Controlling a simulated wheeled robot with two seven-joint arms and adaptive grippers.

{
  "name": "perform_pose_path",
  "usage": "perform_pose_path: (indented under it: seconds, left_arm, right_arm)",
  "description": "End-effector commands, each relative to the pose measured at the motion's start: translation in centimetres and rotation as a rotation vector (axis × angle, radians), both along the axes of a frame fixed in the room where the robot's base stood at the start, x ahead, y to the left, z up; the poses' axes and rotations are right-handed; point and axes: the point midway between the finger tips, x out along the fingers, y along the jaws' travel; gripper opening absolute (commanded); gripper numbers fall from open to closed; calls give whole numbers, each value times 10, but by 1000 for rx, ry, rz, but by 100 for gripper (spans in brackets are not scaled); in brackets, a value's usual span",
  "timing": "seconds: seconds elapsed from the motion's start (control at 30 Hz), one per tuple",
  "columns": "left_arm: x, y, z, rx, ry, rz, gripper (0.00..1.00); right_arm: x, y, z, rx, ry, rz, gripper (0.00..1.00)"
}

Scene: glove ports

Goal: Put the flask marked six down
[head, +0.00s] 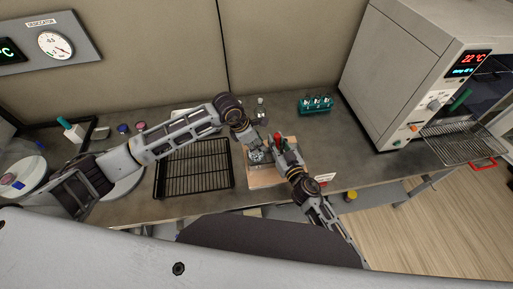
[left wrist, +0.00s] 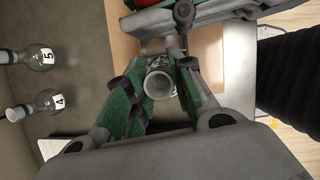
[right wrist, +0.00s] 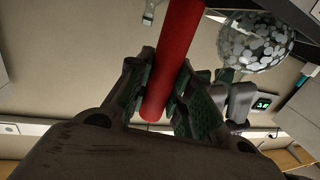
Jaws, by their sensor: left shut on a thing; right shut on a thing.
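My left gripper (left wrist: 158,88) is shut on the neck of a clear round flask (left wrist: 160,84); the left wrist view looks down into its mouth. The right wrist view shows this flask's round body (right wrist: 255,42), with pale pieces in it. Its number is not readable. In the head view the flask (head: 257,157) is over or on a light brown board (head: 266,179); I cannot tell if it touches. My right gripper (right wrist: 160,100) is shut on a red rod (right wrist: 172,60), close beside the flask; the rod (head: 277,138) also shows in the head view.
Flasks marked 5 (left wrist: 42,58) and 4 (left wrist: 46,102) stand behind the board. A black wire rack (head: 194,170) lies left of it. A teal rack (head: 316,104) stands at the back, and an oven (head: 415,75) at right.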

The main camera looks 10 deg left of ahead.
Motion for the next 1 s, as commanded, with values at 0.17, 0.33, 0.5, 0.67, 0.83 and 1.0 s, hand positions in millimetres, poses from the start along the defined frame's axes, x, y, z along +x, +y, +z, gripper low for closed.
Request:
perform_pose_path:
  seconds: [0.17,0.33,0.5,0.67,0.83,1.0]
  left_arm:
    - [0,0,-19,0,1,0,0]
    - [0,0,-27,0,0,0,0]
    - [0,0,-27,0,0,-1,0]
    - [0,0,-28,0,0,-1,0]
    - [0,0,-29,0,0,-1,37]
    - [0,0,-29,0,0,-1,46]
  right_arm:
    - [0,0,0,0,-1,0,0]
    - [0,0,0,0,-1,0,0]
    - [0,0,0,0,-1,0,0]
    - [0,0,0,0,-1,0,0]
    - [0,0,0,0,-1,0,0]
    - [0,0,0,0,-1,0,0]
